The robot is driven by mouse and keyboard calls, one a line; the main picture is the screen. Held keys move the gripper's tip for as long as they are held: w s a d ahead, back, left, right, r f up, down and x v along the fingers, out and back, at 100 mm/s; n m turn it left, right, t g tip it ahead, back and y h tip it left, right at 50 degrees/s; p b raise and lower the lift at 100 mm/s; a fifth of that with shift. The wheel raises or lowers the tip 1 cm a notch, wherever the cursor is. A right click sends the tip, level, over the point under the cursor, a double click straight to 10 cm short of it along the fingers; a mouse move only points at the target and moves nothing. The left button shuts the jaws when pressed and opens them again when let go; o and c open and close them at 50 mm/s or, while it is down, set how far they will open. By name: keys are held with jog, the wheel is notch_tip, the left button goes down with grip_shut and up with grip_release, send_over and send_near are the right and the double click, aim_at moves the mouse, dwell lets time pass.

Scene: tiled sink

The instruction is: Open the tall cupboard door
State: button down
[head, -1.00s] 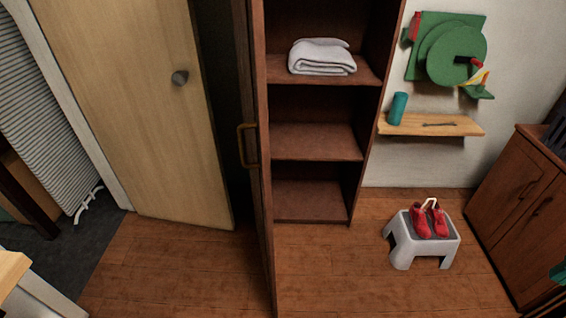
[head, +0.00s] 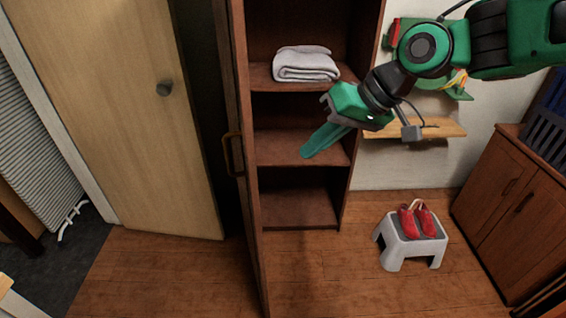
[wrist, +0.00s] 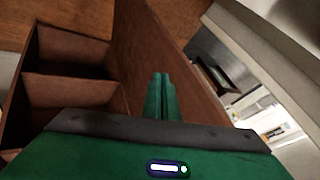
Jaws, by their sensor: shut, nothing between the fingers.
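The tall cupboard door (head: 241,150) stands swung wide open, seen nearly edge-on in the head view. Its brass handle (head: 232,154) is on the face turned to the left. The tall cupboard (head: 300,172) shows open brown shelves to the right of the door. My gripper (head: 306,155) is in front of the shelves, right of the door and apart from the handle. Its green fingers are closed together and empty, also in the wrist view (wrist: 161,92). There the door's inner face (wrist: 180,60) lies beyond and right of the fingertips, with shelves at left.
A folded grey towel (head: 306,65) lies on an upper shelf. A pale room door (head: 120,110) stands to the left. A grey step stool (head: 408,245) with red shoes (head: 416,220) stands on the floor at right, near a low brown cabinet (head: 510,205). Floor before the cupboard is clear.

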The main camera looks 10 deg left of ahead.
jog(key=a+f, duration=0.7)
jog(key=a, duration=0.2)
jog(key=shift+s+f, duration=0.4)
jog(key=shift+a, duration=0.1)
